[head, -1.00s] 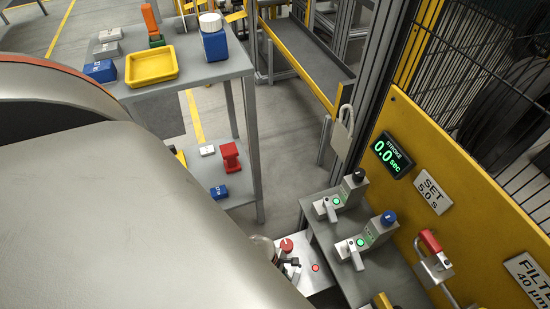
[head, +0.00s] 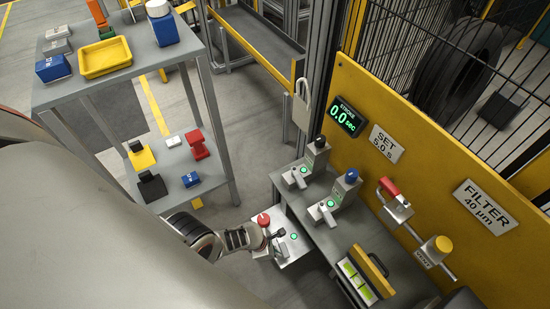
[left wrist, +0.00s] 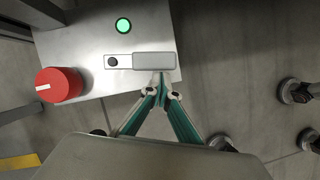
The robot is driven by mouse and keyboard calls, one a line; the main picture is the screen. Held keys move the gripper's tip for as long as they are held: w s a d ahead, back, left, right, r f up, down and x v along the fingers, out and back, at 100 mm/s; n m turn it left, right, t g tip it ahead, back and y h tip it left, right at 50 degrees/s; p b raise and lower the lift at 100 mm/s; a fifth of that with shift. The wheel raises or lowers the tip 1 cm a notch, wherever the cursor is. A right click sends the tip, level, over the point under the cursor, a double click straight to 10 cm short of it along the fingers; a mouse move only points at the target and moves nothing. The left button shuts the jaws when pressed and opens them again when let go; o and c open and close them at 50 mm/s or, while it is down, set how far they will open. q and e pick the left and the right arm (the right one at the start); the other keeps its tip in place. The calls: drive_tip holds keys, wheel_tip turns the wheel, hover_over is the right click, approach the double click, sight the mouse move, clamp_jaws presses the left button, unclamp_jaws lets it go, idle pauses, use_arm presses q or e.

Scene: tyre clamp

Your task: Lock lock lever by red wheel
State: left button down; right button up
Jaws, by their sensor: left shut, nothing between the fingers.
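The red wheel (head: 263,219) is a round knob on a light metal box at the front of the bench; it also shows in the left wrist view (left wrist: 60,84) with a white mark. Beside it is the lock lever (left wrist: 154,61), a grey bar with a dark round pivot (left wrist: 112,61), lying parallel to the plate's edge. A green lamp (left wrist: 123,26) glows near it. My left gripper (left wrist: 162,90) is shut and empty, its fingertips at the near edge of the lever's bar; contact is hard to tell. In the head view it (head: 274,236) is small at the box.
Two more lever units, with a black knob (head: 320,142) and a blue knob (head: 352,176), stand on the grey bench with green lamps. A yellow panel (head: 380,110) rises behind. A grey shelf (head: 215,58) with trays and blocks stands at left.

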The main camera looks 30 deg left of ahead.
use_arm(q)
drive_tip(key=shift+w+d+r, duration=0.1)
drive_tip(key=shift+d, duration=0.1)
idle(0.4)
drive_tip(key=shift+w+a, duration=0.1)
drive_tip(key=shift+w+a+r, duration=0.1)
drive_tip(key=shift+a+r, duration=0.15)
drive_tip(key=shift+a, duration=0.3)
drive_tip(key=shift+s+d+r, duration=0.4)
drive_tip(key=shift+s+r, duration=0.05)
drive_tip(key=shift+s, duration=0.05)
drive_tip(key=s+a+r, duration=0.1)
drive_tip(key=s+a, duration=0.7)
drive_tip(key=a, duration=0.1)
drive_tip(key=shift+s+a, duration=0.15)
drive_tip(key=shift+a, duration=0.2)
drive_tip(key=shift+s+r, duration=0.1)
